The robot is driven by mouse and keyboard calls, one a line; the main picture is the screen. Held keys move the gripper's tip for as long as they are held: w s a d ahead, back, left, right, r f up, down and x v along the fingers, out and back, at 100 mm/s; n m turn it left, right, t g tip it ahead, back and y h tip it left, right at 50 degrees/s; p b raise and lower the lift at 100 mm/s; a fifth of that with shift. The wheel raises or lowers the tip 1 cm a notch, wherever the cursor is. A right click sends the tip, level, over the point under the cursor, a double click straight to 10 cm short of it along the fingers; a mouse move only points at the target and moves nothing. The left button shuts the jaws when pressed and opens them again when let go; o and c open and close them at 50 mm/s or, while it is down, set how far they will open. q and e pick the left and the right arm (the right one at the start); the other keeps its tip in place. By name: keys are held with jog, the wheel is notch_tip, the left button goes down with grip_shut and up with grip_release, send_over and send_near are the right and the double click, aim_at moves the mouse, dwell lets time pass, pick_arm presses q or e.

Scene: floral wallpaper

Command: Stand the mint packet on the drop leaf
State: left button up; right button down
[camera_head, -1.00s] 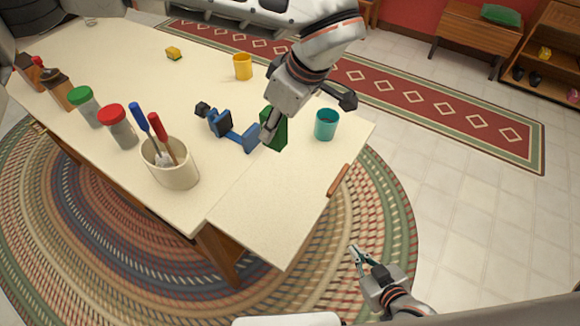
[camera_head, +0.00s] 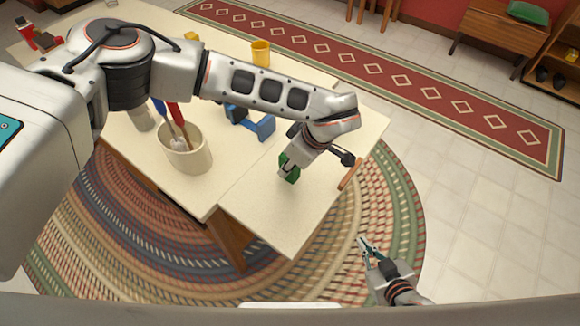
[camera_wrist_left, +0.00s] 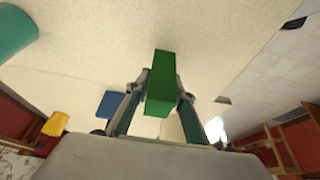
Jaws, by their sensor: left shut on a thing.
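The mint packet is a green block (camera_head: 289,167) between the fingers of my left gripper (camera_head: 291,160), which is shut on it. It is over the drop leaf (camera_head: 270,215), the pale right-hand end of the table beyond a seam. In the left wrist view the packet (camera_wrist_left: 162,85) sits between both fingers, with the pale surface behind it. I cannot tell whether its lower end touches the leaf. My right gripper (camera_head: 369,249) is empty and open, out beyond the leaf's near right edge, above the floor.
A cream crock (camera_head: 186,150) with utensils and a blue object (camera_head: 250,122) stand on the main table. A yellow cup (camera_head: 261,52) is farther back. A brown strip (camera_head: 350,175) lies at the leaf's right edge. A teal cup (camera_wrist_left: 15,30) shows in the left wrist view. The leaf's near part is clear.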

pick_arm(q)
jog(key=shift+f, duration=0.8)
jog(key=shift+f+b, duration=0.4)
jog(key=shift+f, duration=0.05)
jog(key=shift+f, duration=0.1)
jog(key=o, duration=1)
jog(key=shift+r+p, duration=0.5)
jog(key=shift+r, duration=0.15)
jog(key=b+v, duration=0.1)
jog(key=v, duration=1.1)
